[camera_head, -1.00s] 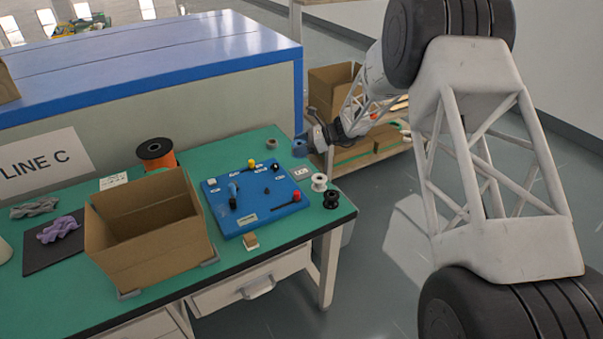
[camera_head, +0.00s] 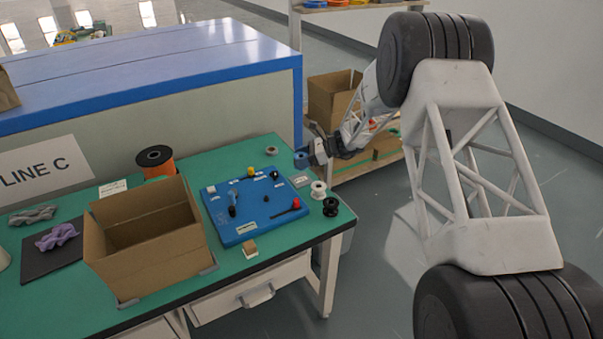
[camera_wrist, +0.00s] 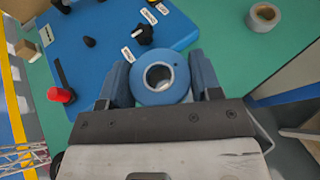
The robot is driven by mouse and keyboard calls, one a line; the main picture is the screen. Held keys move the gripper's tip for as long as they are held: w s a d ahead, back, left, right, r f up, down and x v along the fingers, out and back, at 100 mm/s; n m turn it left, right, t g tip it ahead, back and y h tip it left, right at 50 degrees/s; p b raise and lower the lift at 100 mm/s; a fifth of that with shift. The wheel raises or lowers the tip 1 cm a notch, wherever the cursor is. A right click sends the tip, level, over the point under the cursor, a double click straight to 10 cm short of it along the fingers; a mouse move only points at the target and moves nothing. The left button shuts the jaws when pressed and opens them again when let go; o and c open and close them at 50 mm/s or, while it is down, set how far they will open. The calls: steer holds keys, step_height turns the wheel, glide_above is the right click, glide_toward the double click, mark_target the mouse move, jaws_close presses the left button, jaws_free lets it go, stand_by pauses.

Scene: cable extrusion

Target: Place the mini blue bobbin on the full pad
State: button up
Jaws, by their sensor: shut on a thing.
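The mini blue bobbin (camera_head: 301,159) is at the table's right back edge, above or near the green top; its exact height is unclear. My gripper (camera_head: 311,156) is shut on it. In the wrist view, the bobbin (camera_wrist: 150,95) sits between the two blue fingers of my gripper (camera_wrist: 162,85), its round hole facing the camera. A small grey pad with marks (camera_head: 300,181) lies on the table just below the bobbin in the head view. I cannot read its marks, so I cannot tell whether it is the full pad.
A blue control board (camera_head: 250,213) with knobs lies left of the gripper. A white bobbin (camera_head: 318,190) and black bobbin (camera_head: 330,207) stand at the right edge. A grey ring (camera_wrist: 263,17) lies near the back. An open carton (camera_head: 150,262) and orange spool (camera_head: 155,160) are further left.

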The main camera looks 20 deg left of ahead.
steer(key=shift+f, duration=1.25)
steer(key=shift+f, duration=1.85)
steer(key=shift+f, duration=0.15)
steer(key=o, duration=0.9)
steer(key=v, duration=1.2)
